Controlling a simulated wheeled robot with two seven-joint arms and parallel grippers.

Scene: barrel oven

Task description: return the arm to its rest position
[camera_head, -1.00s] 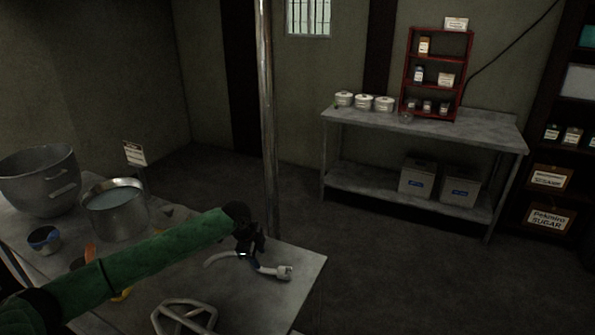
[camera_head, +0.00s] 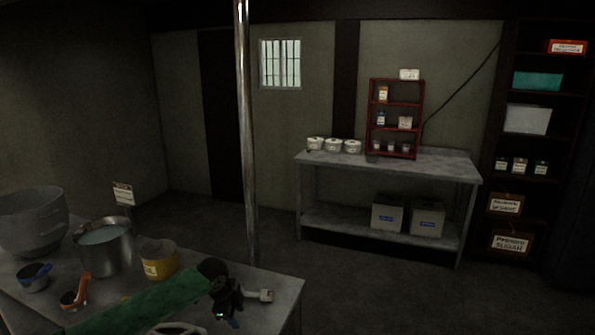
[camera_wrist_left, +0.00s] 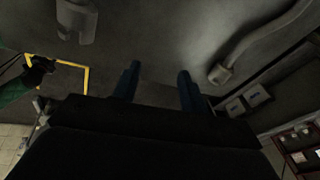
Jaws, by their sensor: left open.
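My left arm (camera_head: 150,302), in a green sleeve, reaches in from the bottom left over the metal table (camera_head: 285,284). My left gripper (camera_head: 228,318) is low in the head view, beside a pale mixer hook (camera_head: 260,295) and partly covering it. In the left wrist view the two dark blue fingers of the left gripper (camera_wrist_left: 156,82) stand apart with nothing between them. A green-sleeved arm end with a dark gripper (camera_wrist_left: 40,70), which looks like my right one, shows at the left of that view, too small and dark to read its jaws.
On the table stand a large bowl (camera_head: 32,222), a metal pot (camera_head: 102,246), a yellow tub (camera_head: 160,260) and scoops (camera_head: 36,278). A metal pole (camera_head: 246,140) rises behind. A workbench (camera_head: 400,166) with a red rack (camera_head: 396,118) stands further back. Floor between is clear.

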